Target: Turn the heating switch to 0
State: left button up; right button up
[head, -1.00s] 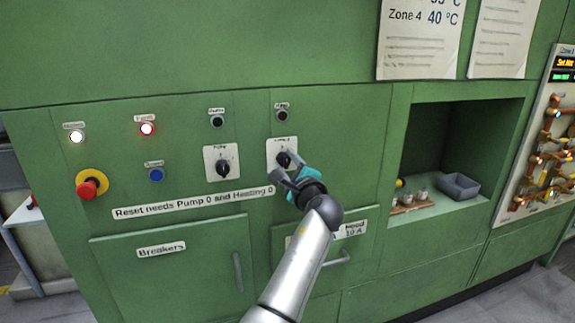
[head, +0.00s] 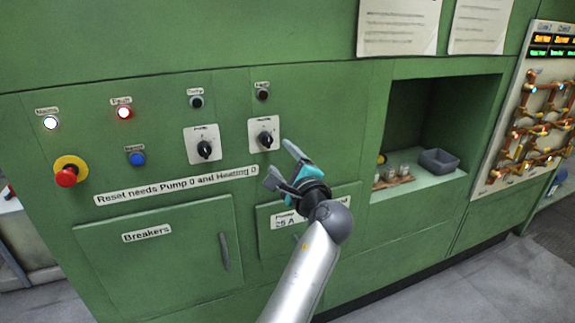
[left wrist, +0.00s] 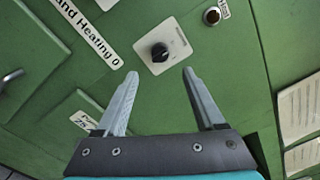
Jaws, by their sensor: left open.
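The heating switch (head: 265,138) is a black rotary knob on a white plate on the green panel. It also shows in the left wrist view (left wrist: 160,52), beyond and between my fingertips. Its exact pointer position is too small to tell. My left gripper (head: 278,162) is open and empty, below and to the right of the switch in the head view, apart from it. The two fingers are spread in the left wrist view (left wrist: 160,80). My right gripper is not in view.
The pump switch (head: 205,149) is left of the heating switch. A red emergency button (head: 66,177), a blue button (head: 137,158) and lit lamps are further left. A recess with a grey bin (head: 439,160) and small jars is at right. A breaker door (head: 160,255) is below.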

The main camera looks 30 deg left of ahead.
pick_arm(q)
jog(key=shift+v, duration=1.65)
